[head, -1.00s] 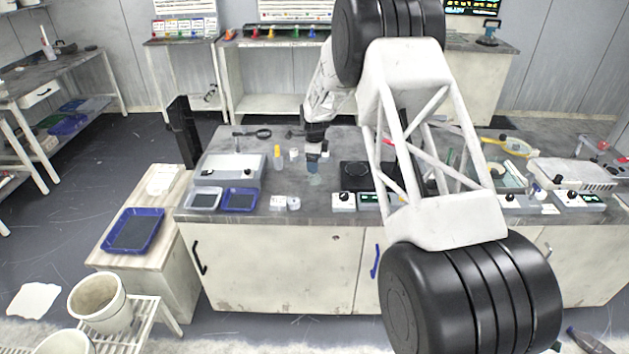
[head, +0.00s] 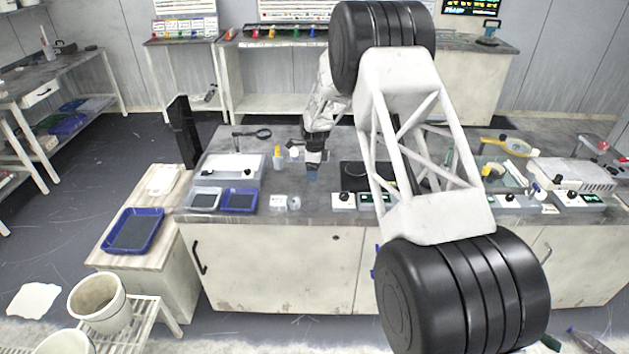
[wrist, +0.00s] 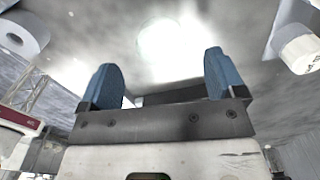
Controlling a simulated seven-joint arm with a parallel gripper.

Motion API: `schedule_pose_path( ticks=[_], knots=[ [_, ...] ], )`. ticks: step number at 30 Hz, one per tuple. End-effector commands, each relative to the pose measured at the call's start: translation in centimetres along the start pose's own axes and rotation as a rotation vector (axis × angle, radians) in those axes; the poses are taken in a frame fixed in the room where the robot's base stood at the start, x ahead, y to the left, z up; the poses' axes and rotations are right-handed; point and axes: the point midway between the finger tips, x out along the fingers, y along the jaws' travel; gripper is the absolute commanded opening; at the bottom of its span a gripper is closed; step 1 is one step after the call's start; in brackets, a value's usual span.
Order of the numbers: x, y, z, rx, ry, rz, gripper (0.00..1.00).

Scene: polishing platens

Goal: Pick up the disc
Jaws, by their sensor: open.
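My gripper (head: 311,174) is low over the left-middle part of the grey bench. In the wrist view its two blue fingers (wrist: 164,82) stand wide apart with nothing visible between them. A very bright round patch (wrist: 170,38) lies on the grey surface beyond the fingertips. I cannot tell whether it is the disc or glare. In the head view no disc can be made out for sure; the spot around the fingertips is partly hidden by my gripper.
The bench (head: 330,211) holds a yellow-capped bottle (head: 277,158) left of my gripper, small white containers (head: 294,203) in front, a blue tray (head: 240,200) and a black plate (head: 352,174) to the right. A white cylinder (wrist: 298,50) shows at right in the wrist view.

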Motion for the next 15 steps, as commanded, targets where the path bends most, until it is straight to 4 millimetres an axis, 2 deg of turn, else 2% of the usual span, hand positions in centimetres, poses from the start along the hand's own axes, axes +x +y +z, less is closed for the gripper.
schedule_pose_path(
  ticks=[9, 15],
  knots=[
    [3.3, -0.1, 0.1, 0.0, 0.0, 0.001, 0.89],
    [3.8, -0.1, 0.1, 0.0, 0.0, 0.001, 0.89]
  ],
)
